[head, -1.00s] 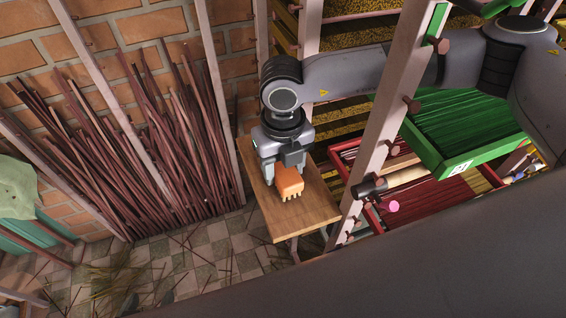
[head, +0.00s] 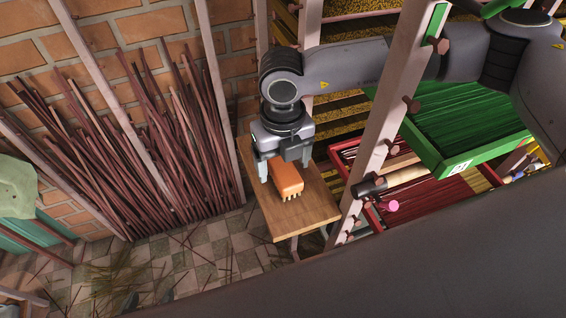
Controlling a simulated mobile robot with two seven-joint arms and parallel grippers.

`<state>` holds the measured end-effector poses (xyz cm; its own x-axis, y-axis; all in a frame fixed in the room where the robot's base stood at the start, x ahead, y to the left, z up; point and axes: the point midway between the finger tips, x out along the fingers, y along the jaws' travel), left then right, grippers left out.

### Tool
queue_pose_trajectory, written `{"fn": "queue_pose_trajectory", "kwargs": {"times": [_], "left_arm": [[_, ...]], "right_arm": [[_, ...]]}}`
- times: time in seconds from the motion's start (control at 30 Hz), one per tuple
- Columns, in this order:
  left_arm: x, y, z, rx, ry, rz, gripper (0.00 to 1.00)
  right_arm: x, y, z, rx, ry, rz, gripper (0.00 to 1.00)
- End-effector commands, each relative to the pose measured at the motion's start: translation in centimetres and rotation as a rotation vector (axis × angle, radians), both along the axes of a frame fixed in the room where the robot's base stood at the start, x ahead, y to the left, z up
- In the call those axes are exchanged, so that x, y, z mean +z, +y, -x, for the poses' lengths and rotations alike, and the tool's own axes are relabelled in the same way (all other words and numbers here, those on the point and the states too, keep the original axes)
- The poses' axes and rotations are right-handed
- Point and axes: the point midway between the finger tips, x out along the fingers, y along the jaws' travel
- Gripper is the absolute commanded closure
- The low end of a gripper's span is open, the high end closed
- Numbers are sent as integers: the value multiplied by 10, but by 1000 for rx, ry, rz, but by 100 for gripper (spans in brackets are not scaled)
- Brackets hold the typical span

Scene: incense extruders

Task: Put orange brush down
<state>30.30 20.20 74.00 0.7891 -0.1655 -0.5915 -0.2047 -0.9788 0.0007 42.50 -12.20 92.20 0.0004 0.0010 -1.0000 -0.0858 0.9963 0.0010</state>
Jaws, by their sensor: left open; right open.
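The orange brush (head: 287,181) lies on the small wooden table (head: 272,223), its pale bristle tips toward the front. My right gripper (head: 285,171) comes down over the brush's back end from above. Its fingers are spread open, one on each side of the brush, with a gap visible on the left side. The gripper body partly hides the far end of the brush. My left gripper is not in view.
A wooden rack post (head: 383,125) stands right of the table. Behind it are a green tray (head: 450,166) and a red tray (head: 468,200) of sticks. A dark-headed hammer (head: 369,187) juts out near the post. Bundled brown sticks (head: 150,140) lean against the brick wall.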

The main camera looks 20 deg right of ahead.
Motion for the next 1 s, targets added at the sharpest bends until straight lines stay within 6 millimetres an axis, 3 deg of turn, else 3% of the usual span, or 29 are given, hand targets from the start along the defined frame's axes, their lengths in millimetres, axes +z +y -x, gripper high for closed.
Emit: {"fn": "queue_pose_trajectory", "kwargs": {"times": [0.2, 0.4, 1.0], "left_arm": [[-19, 0, 1, 0, 5, -1, 31], [-21, 0, 1, 0, 6, -1, 31], [-21, 0, 1, 0, 5, -1, 31]], "right_arm": [[36, -5, -1, 0, -3, -1, 22], [55, -5, 0, 1, 0, 1, 22], [57, -1, 0, 5, 9, -30, 22]]}}
